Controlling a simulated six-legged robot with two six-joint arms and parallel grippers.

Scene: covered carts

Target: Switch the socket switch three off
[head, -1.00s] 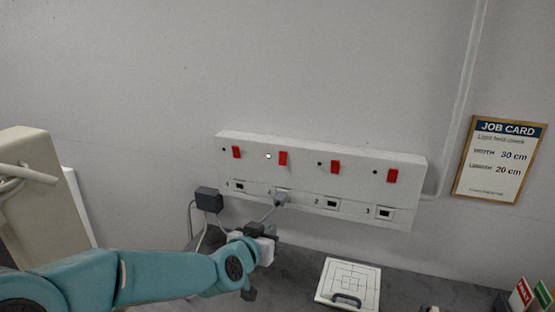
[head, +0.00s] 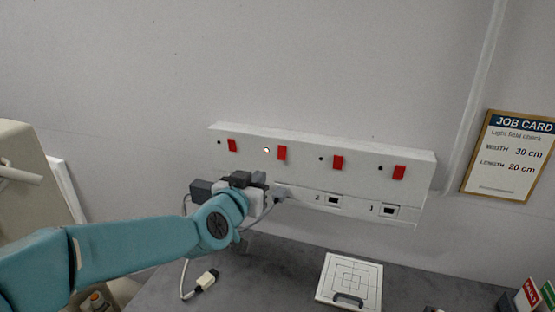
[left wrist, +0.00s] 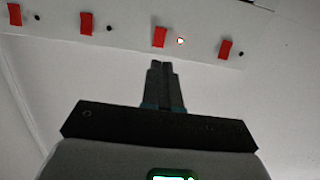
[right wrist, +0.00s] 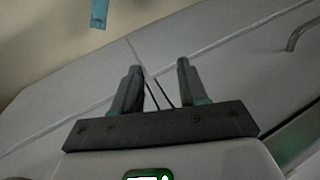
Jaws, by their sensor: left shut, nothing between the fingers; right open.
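The white socket strip (head: 305,172) on the wall carries a row of red switches. The switch three (head: 282,153), second from left, has a white-lit lamp (head: 267,150) beside it; the other lamps are dark. It also shows in the left wrist view (left wrist: 160,37), with the lit lamp to its right. My left gripper (head: 260,178) is shut and empty, below and left of that switch; in the left wrist view its fingertips (left wrist: 162,65) point toward it, apparently apart from it. A grey plug (head: 280,191) sits in the socket below. My right gripper (right wrist: 158,68) is open and empty.
A dark adapter (head: 201,190) with cables is behind my left gripper. A loose cable connector (head: 207,280) and a white board with a handle (head: 350,280) lie on the grey top. A job card (head: 510,155) hangs at right. The wall above the strip is clear.

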